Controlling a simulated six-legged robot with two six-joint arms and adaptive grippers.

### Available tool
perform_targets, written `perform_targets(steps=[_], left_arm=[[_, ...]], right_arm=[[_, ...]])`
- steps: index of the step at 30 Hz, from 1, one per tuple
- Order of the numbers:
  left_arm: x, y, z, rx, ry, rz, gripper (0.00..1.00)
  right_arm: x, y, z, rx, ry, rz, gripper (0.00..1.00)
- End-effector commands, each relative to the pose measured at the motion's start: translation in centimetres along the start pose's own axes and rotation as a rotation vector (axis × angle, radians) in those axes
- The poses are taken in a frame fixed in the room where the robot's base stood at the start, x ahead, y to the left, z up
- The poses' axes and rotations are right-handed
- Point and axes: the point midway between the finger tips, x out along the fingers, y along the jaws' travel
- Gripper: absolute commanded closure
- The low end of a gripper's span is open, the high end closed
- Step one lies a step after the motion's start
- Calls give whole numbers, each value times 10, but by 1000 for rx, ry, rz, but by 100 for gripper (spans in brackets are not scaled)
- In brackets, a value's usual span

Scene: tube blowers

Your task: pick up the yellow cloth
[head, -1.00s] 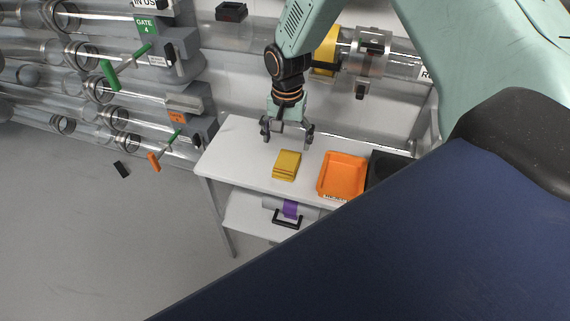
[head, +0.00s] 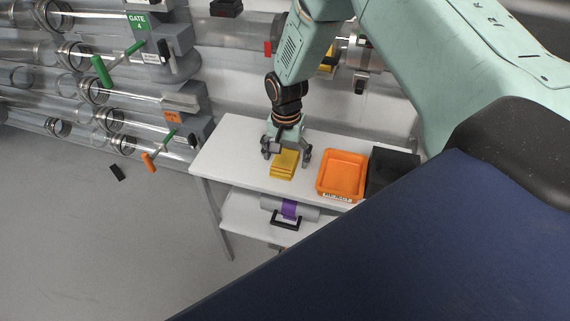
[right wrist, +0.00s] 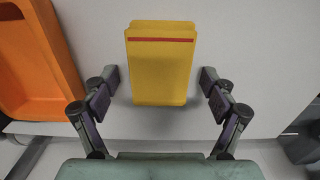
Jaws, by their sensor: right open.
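The yellow cloth (head: 284,166) lies folded on the white table in the head view. In the right wrist view the cloth (right wrist: 160,68) shows a red stripe near its far edge. My right gripper (head: 286,156) is open above the cloth, with one finger to either side of it. In the wrist view the fingertips of the right gripper (right wrist: 160,82) stand apart from the cloth, with a gap on each side. My left gripper is not in view.
An orange tray (head: 342,176) stands right of the cloth on the white table (head: 232,150), with a black bin (head: 394,168) beyond it. A grey roll with a purple band (head: 290,209) lies on the lower shelf. Clear tubes with green and orange handles (head: 118,62) line the left wall.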

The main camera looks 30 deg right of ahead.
Motion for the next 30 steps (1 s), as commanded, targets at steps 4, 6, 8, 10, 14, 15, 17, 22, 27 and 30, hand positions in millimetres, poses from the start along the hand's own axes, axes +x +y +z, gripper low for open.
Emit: perform_targets(steps=[4,6,8,10,14,15,17,22,27,30], left_arm=[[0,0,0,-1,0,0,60],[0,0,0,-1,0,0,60],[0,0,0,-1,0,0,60],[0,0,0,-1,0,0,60],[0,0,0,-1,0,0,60],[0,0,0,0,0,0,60],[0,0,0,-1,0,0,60],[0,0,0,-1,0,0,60],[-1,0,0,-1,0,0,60],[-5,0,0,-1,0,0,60]], right_arm=[[-1,0,0,-1,0,0,24],[-1,0,0,-1,0,0,30],[-1,0,0,-1,0,0,36],[-1,0,0,0,0,0,41],[-1,0,0,-1,0,0,52],[-1,0,0,-1,0,0,56],[-1,0,0,-1,0,0,61],[-1,0,0,-1,0,0,69],[-3,0,0,-1,0,0,69],[-14,-1,-1,-1,1,-2,69]])
